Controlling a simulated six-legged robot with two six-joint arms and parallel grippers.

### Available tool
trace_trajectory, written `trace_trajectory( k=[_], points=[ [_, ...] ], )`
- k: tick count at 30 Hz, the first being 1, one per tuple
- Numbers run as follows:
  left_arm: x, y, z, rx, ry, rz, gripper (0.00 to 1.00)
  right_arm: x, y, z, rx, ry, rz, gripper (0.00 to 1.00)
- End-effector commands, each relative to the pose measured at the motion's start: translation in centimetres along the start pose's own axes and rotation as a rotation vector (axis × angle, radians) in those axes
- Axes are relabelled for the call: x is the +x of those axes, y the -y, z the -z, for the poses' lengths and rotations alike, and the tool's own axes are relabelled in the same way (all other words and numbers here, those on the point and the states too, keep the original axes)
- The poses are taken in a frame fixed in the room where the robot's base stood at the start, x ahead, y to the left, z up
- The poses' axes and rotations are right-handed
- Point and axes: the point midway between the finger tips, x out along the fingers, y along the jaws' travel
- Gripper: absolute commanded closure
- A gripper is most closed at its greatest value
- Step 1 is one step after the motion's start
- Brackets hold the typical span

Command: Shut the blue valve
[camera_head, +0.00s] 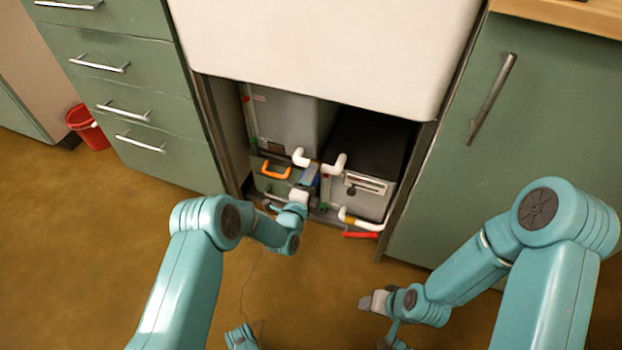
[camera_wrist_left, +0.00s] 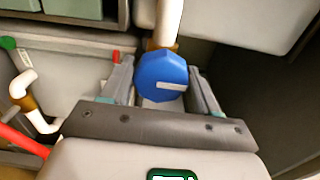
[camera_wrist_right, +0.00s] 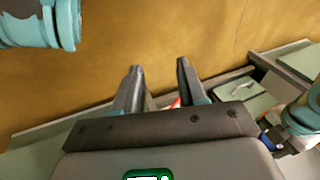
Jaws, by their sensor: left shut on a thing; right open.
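The blue valve (camera_wrist_left: 160,76) is a round, faceted blue knob with a white bar across its face, on a white pipe with a brass fitting. In the left wrist view the bar lies nearly level. My left gripper (camera_wrist_left: 163,80) has one finger on each side of the knob and is shut on it. In the head view the valve (camera_head: 310,175) is partly hidden by my left gripper (camera_head: 302,192), low in the cabinet opening. My right gripper (camera_head: 374,303) is open and empty above the floor, away from the cabinet; its fingers show in the right wrist view (camera_wrist_right: 160,80).
An orange handle (camera_head: 275,169) is left of the valve. A white pipe with a red handle (camera_head: 360,235) is low to the right. Grey boxes (camera_head: 290,122) fill the opening under a white panel (camera_head: 320,50). Green drawers and a door flank it. The brown floor (camera_head: 90,250) is mostly clear.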

Motion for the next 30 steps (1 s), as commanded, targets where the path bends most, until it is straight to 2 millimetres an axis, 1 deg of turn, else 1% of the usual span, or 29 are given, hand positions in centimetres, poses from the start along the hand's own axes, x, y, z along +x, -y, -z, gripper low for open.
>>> trace_trajectory(
  k=[1,7,8,9,17,20,23,26,30],
  points=[
    [0.1,0.1,0.5,0.004,-0.011,0.002,0.7,0.0,0.0,0.0,0.0,0.0,0.0,0.59],
    [0.1,0.1,0.5,0.004,-0.012,0.002,0.7,0.0,0.0,0.0,0.0,0.0,0.0,0.59],
    [0.0,0.1,0.5,0.004,-0.012,0.002,0.3,0.0,0.0,0.0,0.0,0.0,0.0,0.59],
    [0.0,0.1,0.5,0.003,-0.011,0.002,0.18,0.0,0.0,0.0,0.0,0.0,0.0,0.59],
    [0.0,0.0,0.2,0.001,-0.005,0.0,0.18,0.0,0.0,0.0,0.0,0.0,0.0,0.59],
    [-0.4,0.1,0.2,0.0,-0.004,-0.002,0.18,-0.3,0.1,-0.1,0.001,0.004,0.0,0.59],
    [-1.7,0.3,0.1,-0.001,-0.004,-0.005,0.18,-1.2,0.4,-0.3,0.004,0.017,-0.001,0.59],
    [-4.0,0.4,0.1,-0.002,-0.003,-0.007,0.18,-2.4,0.8,-0.9,0.009,0.043,-0.001,0.59],
    [-7.9,0.5,0.1,-0.003,-0.004,-0.007,0.18,-4.1,1.4,-1.8,0.018,0.084,-0.003,0.59]
  ],
)
